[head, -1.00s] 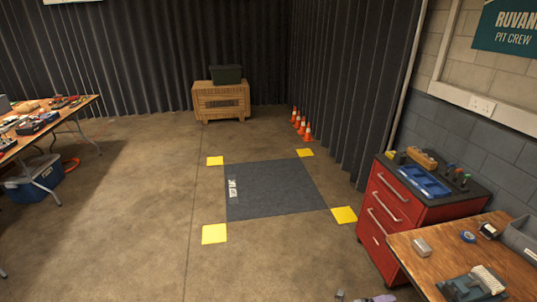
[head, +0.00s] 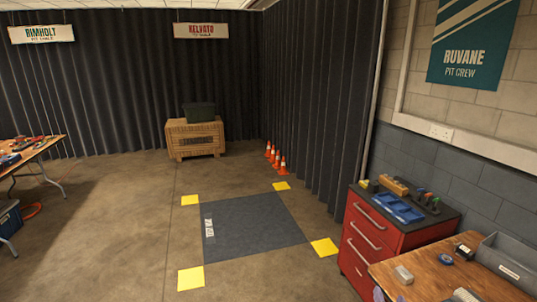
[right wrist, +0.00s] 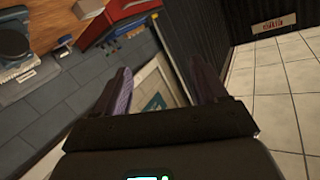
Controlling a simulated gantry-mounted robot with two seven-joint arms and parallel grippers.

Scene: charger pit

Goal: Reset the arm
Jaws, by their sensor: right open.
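My right gripper (right wrist: 163,85) is open in the right wrist view, with its two fingers wide apart and nothing between them. In the head view only a small bit of the right gripper (head: 378,294) shows at the bottom edge, beside the wooden workbench (head: 425,272). My left gripper is in neither view.
A red drawer cabinet (head: 365,243) with a blue tray (head: 398,208) stands at the right by the wall. A grey bin (head: 508,262) sits on the workbench. A dark floor mat (head: 255,228), orange cones (head: 275,158) and a wooden crate (head: 195,140) stand beyond. The middle floor is clear.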

